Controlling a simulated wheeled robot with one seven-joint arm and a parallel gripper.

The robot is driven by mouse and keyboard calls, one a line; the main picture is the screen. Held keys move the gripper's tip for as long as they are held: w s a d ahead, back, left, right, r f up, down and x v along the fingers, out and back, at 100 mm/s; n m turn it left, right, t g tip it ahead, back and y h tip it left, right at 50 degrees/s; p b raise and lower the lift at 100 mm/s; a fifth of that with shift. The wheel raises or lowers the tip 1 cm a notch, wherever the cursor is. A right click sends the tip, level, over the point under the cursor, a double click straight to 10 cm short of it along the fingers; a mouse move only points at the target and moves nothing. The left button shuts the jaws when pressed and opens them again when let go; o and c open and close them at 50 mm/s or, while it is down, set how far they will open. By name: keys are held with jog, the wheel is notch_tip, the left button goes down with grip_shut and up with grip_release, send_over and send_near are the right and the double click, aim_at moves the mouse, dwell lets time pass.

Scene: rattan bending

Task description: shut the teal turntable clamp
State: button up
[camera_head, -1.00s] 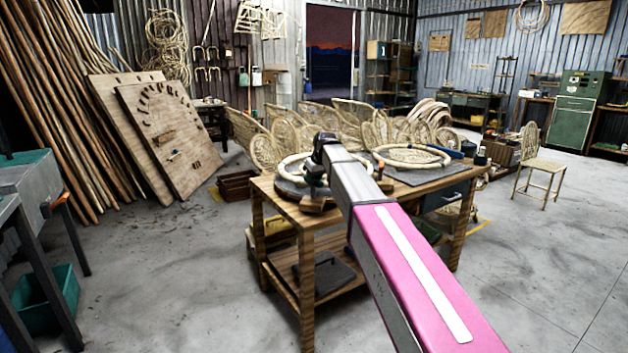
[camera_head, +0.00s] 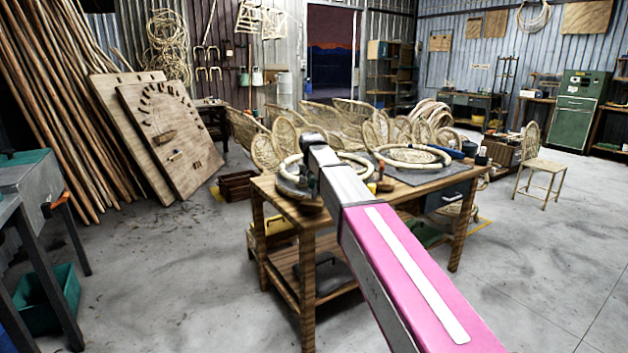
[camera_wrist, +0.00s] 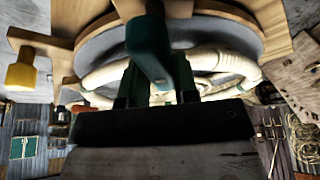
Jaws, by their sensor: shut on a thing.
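The teal clamp (camera_wrist: 148,45) stands large in the wrist view, at the edge of the round grey turntable (camera_wrist: 105,42). My gripper (camera_wrist: 160,82) is shut on the clamp's teal lever, with a dark finger on either side. The lever's gripped end is partly hidden between the fingers. A pale rattan ring (camera_wrist: 225,62) lies on the turntable behind the clamp. In the head view the turntable (camera_head: 284,189) is at the left end of the wooden bench, and my arm hides most of the clamp and the gripper.
A yellow-knobbed clamp (camera_wrist: 22,72) sits on a wooden arm at the left of the wrist view. On the wooden bench (camera_head: 268,186), a second rattan ring (camera_head: 413,164) lies to the right. Woven rattan panels (camera_head: 350,118) stand behind. Floor in front is clear.

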jog(key=shift+m, duration=0.5)
jog(key=o, duration=0.9)
jog(key=v, duration=1)
jog(key=shift+s+a+r, duration=0.1)
jog(key=shift+a+r, duration=0.05)
jog(key=shift+r, duration=0.2)
